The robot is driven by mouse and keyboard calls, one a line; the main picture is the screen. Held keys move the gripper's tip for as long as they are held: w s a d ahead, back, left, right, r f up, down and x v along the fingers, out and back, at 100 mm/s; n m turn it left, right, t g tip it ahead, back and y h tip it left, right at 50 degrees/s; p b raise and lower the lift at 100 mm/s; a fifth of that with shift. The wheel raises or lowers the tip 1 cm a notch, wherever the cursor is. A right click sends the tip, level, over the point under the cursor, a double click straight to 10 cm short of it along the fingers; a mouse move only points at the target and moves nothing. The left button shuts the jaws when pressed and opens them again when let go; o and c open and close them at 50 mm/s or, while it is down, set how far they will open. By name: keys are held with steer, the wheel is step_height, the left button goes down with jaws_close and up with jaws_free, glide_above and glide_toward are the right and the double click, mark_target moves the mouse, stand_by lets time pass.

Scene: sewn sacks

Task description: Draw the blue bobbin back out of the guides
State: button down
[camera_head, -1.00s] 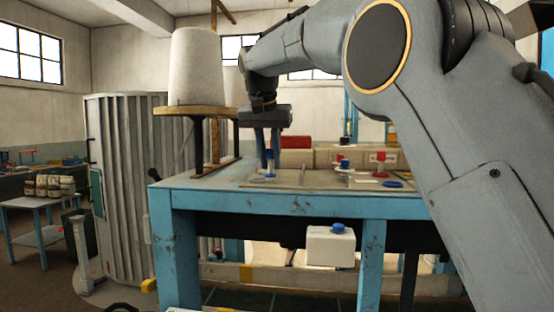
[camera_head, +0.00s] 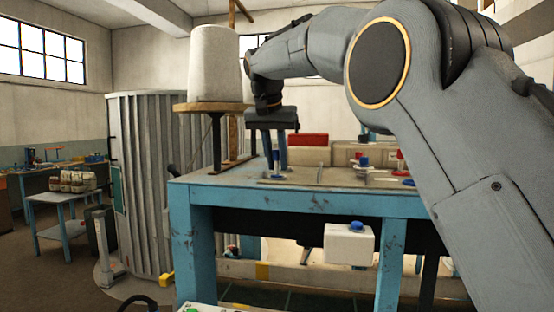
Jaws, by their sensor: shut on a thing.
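My gripper (camera_head: 277,167) points down over the left part of the blue workbench (camera_head: 250,192). Its two fingers are shut on a small blue bobbin (camera_head: 277,156), which shows between them. The bobbin's lower end is close to the bench top; I cannot tell whether it touches. The guides are too small to make out clearly at this distance. Another blue-topped piece (camera_head: 362,161) and a red-topped piece (camera_head: 400,156) stand farther right on the bench.
A large white thread cone (camera_head: 215,65) stands on a raised wooden shelf (camera_head: 208,108) close left of my gripper. A red box (camera_head: 308,140) and pale blocks line the bench's back. A white box with a blue cap (camera_head: 348,245) is below the bench top. My arm hides the bench's right side.

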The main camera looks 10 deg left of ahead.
steer(key=c, duration=1.5)
jaws_free()
